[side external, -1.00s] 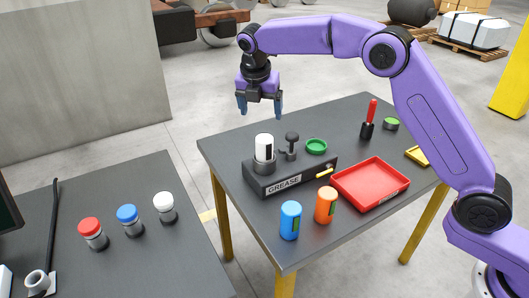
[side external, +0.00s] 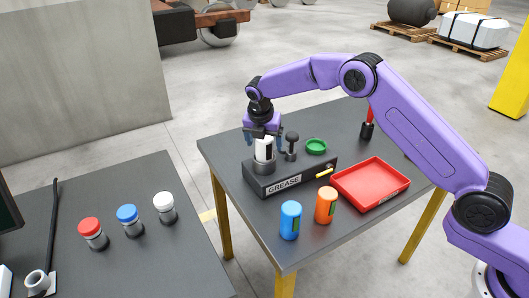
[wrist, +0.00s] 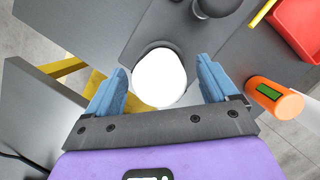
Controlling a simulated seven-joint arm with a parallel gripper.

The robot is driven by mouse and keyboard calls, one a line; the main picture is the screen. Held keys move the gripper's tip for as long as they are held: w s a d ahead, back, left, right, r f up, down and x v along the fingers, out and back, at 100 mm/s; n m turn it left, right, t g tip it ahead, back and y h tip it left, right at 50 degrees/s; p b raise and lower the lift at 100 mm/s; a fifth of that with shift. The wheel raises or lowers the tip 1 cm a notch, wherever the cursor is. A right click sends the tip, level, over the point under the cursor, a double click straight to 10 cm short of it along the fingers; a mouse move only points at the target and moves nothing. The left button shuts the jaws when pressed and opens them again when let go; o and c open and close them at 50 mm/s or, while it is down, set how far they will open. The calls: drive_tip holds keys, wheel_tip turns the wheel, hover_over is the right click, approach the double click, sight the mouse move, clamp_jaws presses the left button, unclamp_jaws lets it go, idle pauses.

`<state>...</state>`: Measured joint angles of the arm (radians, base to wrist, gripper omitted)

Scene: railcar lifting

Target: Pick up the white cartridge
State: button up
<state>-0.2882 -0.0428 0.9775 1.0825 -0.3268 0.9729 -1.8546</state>
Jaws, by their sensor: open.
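The white cartridge (side external: 264,150) stands upright in the round socket of the black grease unit (side external: 290,182), which is labelled "GREASE". My gripper (side external: 264,143) is just above it, pointing down, with its blue fingers on either side of the cartridge's upper part. In the wrist view the cartridge's white top (wrist: 158,77) lies between the two open fingers (wrist: 161,88), with a gap visible on each side. The cartridge's lower end is hidden in the socket.
A black knob (side external: 291,142) stands close to the cartridge's right. Blue (side external: 290,221) and orange (side external: 325,206) cartridges, a red tray (side external: 371,186) and a green ring (side external: 316,146) are on the same table. Red, blue and white-capped containers stand on the left table (side external: 130,260).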

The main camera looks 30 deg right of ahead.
drive_tip(key=shift+x, duration=1.2)
drive_tip(key=c, duration=1.2)
drive_tip(key=shift+r, duration=0.15)
